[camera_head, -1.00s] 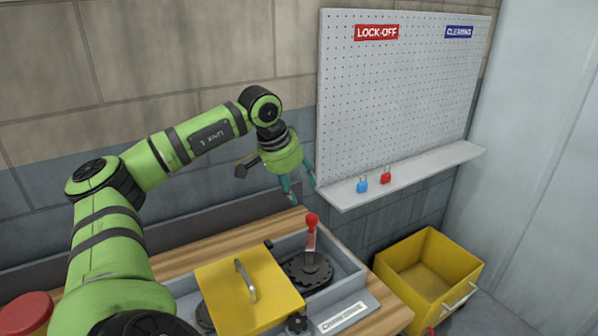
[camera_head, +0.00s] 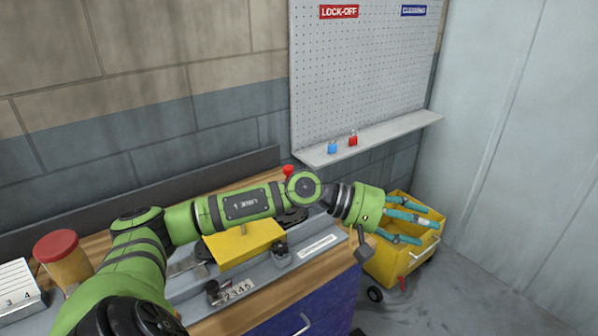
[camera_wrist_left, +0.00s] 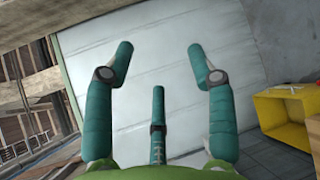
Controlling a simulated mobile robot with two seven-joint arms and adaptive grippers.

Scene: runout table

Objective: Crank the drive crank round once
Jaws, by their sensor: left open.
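A red knob (camera_head: 288,170) shows just above my left arm, which hides its stem. A black disc (camera_head: 294,218) shows partly below the arm. I cannot tell for sure whether these are the drive crank. My left gripper (camera_head: 424,222) is out to the right of the bench, in front of the yellow bin, its fingers spread and empty. The left wrist view shows the open fingers (camera_wrist_left: 160,60) with nothing between them. My right gripper is not in view.
A yellow cover (camera_head: 243,243) lies on the bench machine. A yellow bin (camera_head: 378,262) stands on the floor at right. Blue (camera_head: 332,148) and red (camera_head: 353,140) padlocks sit on the pegboard shelf. Open floor lies right.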

